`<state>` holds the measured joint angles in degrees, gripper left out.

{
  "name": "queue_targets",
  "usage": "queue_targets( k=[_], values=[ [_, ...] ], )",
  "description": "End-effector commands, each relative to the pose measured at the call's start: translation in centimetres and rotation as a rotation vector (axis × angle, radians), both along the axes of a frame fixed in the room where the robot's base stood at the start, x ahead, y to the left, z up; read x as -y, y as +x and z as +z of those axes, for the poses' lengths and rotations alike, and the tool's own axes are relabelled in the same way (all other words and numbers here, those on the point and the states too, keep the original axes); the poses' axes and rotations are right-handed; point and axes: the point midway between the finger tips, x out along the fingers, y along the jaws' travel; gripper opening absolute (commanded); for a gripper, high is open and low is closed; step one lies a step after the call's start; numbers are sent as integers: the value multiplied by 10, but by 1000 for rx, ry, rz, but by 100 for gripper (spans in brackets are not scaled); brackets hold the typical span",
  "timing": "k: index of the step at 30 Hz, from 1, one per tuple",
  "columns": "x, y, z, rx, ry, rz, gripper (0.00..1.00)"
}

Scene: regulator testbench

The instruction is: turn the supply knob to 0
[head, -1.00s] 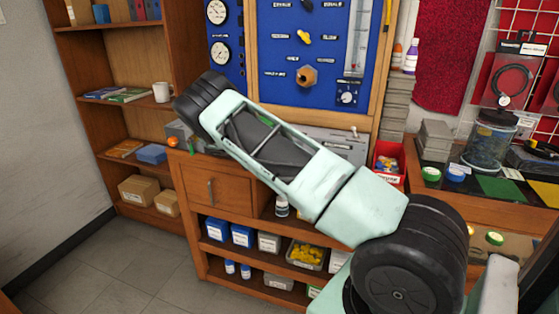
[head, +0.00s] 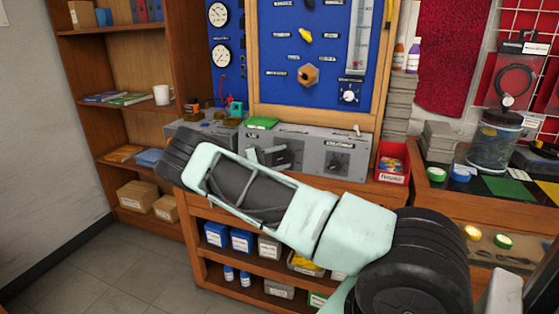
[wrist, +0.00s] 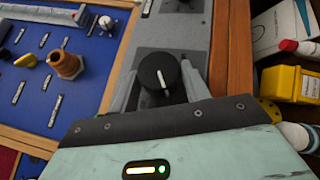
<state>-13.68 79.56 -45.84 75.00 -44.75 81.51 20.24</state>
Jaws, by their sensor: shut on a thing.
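The supply knob (wrist: 153,72) is a round black knob with a white pointer line, on a dark plate on the grey bench unit. My gripper (wrist: 160,84) has one grey finger on each side of it and is shut on it. The pointer line runs nearly along the wrist picture's vertical. Scale marks around this knob cannot be read. In the head view, the grey unit (head: 311,153) stands on the bench below the blue panel, and my forearm crosses in front of its lower left part. I cannot make out the knob's setting there.
The blue panel (head: 285,52) with gauges and knobs rises behind the unit. A green item (head: 262,123) lies on top. A red bin (head: 392,162) stands close on the right.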

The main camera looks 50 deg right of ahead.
Motion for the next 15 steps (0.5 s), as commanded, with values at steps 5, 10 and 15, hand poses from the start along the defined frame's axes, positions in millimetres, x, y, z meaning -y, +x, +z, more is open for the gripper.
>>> queue_targets(
  k=[5,10,15],
  values=[
    [0,1,0,-9,-3,6,24],
    [0,1,0,-9,-3,6,24],
    [0,1,0,-9,-4,5,63]
  ],
)
